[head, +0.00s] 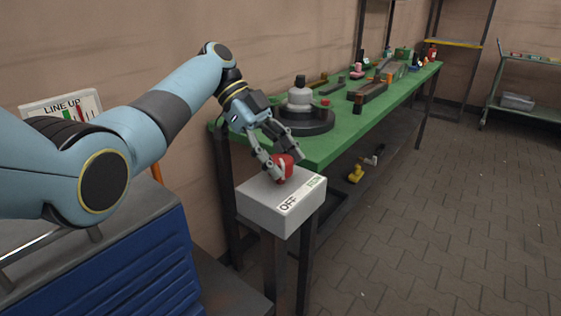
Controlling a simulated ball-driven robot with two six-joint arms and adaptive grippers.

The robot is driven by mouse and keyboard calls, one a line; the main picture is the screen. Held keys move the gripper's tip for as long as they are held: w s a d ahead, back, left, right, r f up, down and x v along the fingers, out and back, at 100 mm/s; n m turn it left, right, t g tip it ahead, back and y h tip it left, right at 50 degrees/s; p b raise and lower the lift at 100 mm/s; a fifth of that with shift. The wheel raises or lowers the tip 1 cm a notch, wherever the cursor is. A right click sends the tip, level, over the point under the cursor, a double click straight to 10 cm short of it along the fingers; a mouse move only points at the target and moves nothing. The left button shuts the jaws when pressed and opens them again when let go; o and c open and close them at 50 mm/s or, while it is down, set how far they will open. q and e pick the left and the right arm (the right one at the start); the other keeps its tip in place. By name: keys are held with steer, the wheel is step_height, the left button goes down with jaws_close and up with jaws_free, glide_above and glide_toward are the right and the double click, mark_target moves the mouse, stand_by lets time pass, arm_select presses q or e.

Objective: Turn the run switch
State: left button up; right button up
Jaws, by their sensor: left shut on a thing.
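The run switch is a red knob (286,163) on top of a light grey box (262,204) that stands on dark legs. A white label (300,195) on the box's front edge reads OFF at its left, with green lettering, too small to read surely, at its right. My left gripper (279,176) reaches down from the upper left and is shut on the red knob. Its fingers hide part of the knob, so I cannot tell which way the knob points. My right gripper is not in view.
A long green workbench (345,139) runs behind the box, with a dark round base and grey-white part (301,97) at its near end. A LINE UP sign (62,106) and a blue ribbed cabinet (140,262) are at left. The paved floor (440,220) at right is clear.

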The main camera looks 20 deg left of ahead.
arm_select(q)
steer(key=shift+f, duration=0.1)
steer(key=o, duration=1.2)
steer(key=shift+a, duration=0.1)
steer(key=shift+w+a+r, duration=0.1)
steer(key=shift+a+r, duration=0.1)
steer(key=shift+r, duration=0.15)
steer(key=w+a, duration=0.3)
steer(key=a, duration=0.8)
steer(key=shift+w+a+r, duration=0.15)
steer(key=shift+a, duration=0.25)
